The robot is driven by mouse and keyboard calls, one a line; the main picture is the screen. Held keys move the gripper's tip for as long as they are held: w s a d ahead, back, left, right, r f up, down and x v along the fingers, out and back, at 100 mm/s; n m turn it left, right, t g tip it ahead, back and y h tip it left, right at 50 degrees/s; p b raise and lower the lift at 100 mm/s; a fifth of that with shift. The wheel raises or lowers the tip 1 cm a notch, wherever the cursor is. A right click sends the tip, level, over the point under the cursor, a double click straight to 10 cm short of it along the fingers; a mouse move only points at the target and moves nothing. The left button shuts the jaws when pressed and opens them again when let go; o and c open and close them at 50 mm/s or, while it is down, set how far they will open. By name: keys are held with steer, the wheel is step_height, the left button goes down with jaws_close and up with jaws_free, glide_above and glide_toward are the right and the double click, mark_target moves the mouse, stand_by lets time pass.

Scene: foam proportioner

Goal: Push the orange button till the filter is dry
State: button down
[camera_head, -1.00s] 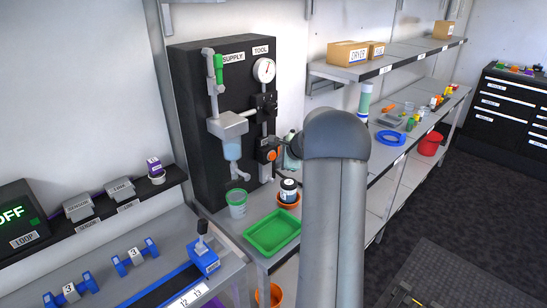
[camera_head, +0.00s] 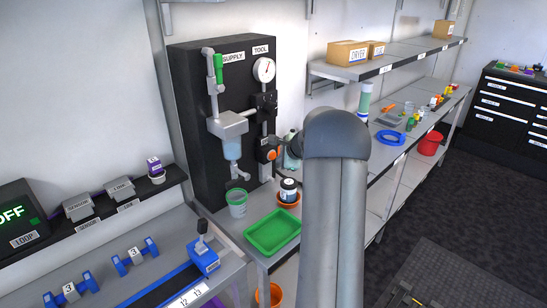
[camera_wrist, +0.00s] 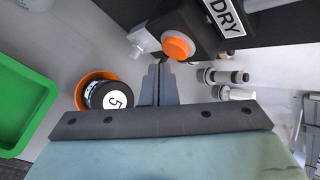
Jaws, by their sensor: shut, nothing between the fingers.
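The orange button (camera_head: 272,154) sits on a dark block low on the right of the black panel. In the wrist view the button (camera_wrist: 177,48) is large, just beyond and slightly right of my fingertips, beside a "DRY" label (camera_wrist: 225,17). My gripper (camera_wrist: 160,70) is shut and empty, its fingers together and pointing towards the block. I cannot tell whether the fingertips touch the button. In the head view my arm hides most of the gripper. A filter unit (camera_head: 228,125) with a translucent bluish bowl (camera_head: 232,148) hangs on the panel; how wet it is cannot be told.
Below stand a green-rimmed cup (camera_head: 237,203), a green tray (camera_head: 272,247) and a black jar (camera_head: 288,190) in an orange dish. The jar (camera_wrist: 110,95) is left of my fingers in the wrist view. A gauge (camera_head: 264,70) is above the button.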

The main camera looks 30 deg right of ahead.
steer(key=shift+w, duration=0.15)
stand_by(0.6)
steer(key=shift+w+a, duration=0.1)
steer(key=shift+w, duration=0.15)
steer(key=shift+w+a+p, duration=0.1)
steer(key=shift+w+p, duration=0.2)
steer(key=shift+w, duration=0.15)
stand_by(0.6)
stand_by(0.4)
steer(key=shift+s+b, duration=0.7)
steer(key=shift+s, duration=0.15)
steer(key=shift+s+d, duration=0.1)
steer(key=shift+d, duration=0.1)
